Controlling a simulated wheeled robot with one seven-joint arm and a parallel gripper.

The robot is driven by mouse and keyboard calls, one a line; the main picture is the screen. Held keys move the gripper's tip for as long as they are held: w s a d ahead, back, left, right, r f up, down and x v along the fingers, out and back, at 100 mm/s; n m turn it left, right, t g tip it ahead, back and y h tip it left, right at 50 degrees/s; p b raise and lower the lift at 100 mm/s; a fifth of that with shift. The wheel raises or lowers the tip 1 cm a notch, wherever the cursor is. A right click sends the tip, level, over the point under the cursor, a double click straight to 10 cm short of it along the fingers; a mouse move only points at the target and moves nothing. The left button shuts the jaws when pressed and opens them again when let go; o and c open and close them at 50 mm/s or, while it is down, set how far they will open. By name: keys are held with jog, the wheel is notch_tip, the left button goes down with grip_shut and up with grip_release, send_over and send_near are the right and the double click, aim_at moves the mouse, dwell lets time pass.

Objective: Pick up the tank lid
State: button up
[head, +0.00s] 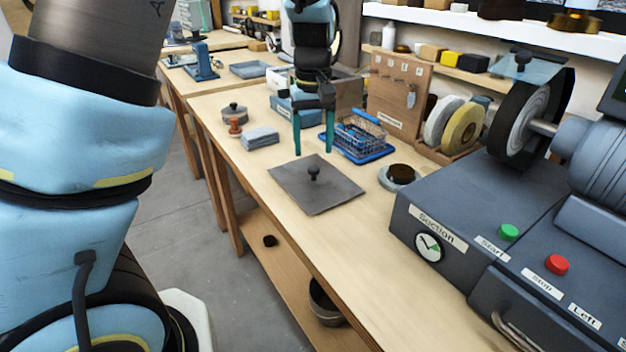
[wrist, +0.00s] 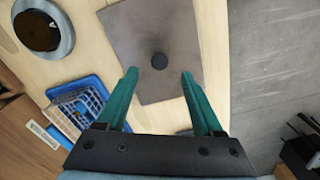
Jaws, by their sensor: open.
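The tank lid (head: 318,186) is a flat grey square plate with a small black knob (head: 313,173) in its middle. It lies flat on the wooden workbench. In the wrist view the lid (wrist: 150,30) lies ahead of the fingertips, and its knob (wrist: 159,61) shows between the two green fingers. My gripper (head: 313,154) is open and empty, with its fingers pointing down above the bench behind the lid. In the wrist view my gripper (wrist: 159,73) has its fingers spread wide on either side of the knob, not visibly touching it.
A blue tray with a wire basket (head: 358,135) stands close right of the fingers. A round dark-topped container (head: 397,176) sits right of the lid. The grey machine (head: 480,220) bounds the right; bench front is clear.

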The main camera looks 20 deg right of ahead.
aim_at(313, 168)
jog(key=shift+f+p, duration=0.75)
jog(key=shift+f, duration=1.9)
grip_shut()
